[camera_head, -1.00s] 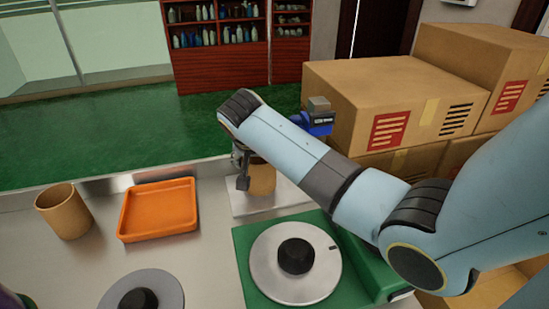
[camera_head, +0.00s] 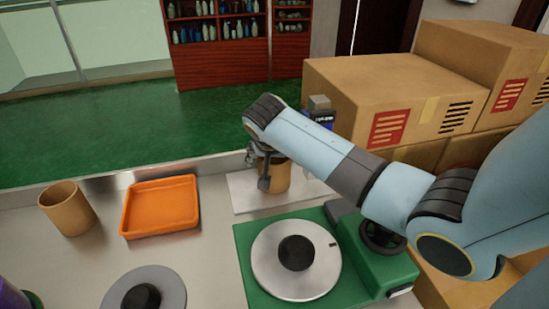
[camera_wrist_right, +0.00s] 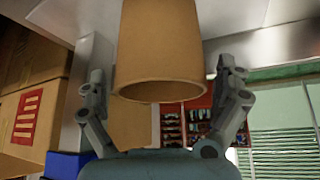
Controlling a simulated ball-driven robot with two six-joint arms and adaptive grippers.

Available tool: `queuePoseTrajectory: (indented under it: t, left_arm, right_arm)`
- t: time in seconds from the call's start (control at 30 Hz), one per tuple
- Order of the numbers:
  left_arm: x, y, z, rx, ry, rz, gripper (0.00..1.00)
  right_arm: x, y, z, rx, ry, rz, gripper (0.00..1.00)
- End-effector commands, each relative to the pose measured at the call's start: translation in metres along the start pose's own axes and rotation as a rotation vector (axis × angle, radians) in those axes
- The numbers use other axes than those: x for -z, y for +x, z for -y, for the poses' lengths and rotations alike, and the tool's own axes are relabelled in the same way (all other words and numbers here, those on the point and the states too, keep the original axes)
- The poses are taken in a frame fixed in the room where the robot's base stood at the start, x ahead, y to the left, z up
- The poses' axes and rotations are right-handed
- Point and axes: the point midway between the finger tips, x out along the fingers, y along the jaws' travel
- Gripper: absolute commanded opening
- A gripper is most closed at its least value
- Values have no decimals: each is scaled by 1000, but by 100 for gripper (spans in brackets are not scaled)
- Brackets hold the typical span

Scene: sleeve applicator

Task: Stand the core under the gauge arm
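The core, a tan cardboard tube (camera_head: 281,177), stands on the pale plate (camera_head: 244,203) behind the green base. My right gripper (camera_head: 264,170) reaches down at its left side. In the right wrist view the core (camera_wrist_right: 158,45) lies between the two fingers of the gripper (camera_wrist_right: 160,72), with a narrow gap at each side, so the gripper looks open around it. The blue gauge part with a grey block (camera_head: 319,104) shows behind my right arm, which hides most of it. Whether the core is under the gauge arm cannot be told. My left gripper is out of view.
Another tan tube (camera_head: 67,210) and an orange tray (camera_head: 160,207) stand at left. A green base (camera_head: 247,262) carries a metal disc with a black knob (camera_head: 296,253). A grey disc (camera_head: 172,290) is at the front. Cardboard boxes (camera_head: 375,95) stack at right.

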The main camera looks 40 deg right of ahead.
Motion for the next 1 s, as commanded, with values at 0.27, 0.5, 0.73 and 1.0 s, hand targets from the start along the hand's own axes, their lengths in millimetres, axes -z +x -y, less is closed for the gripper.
queuePoseTrajectory:
  t: [0.27,0.5,0.73,1.0]
  left_arm:
    - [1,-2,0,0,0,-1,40]
    - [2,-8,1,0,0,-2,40]
    - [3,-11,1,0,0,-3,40]
    - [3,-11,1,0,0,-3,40]
  right_arm:
    - [2,-12,1,2,1,-1,100]
    - [2,-64,1,3,1,-2,100]
    - [2,-107,1,2,1,-1,100]
    - [1,-122,0,0,0,0,100]
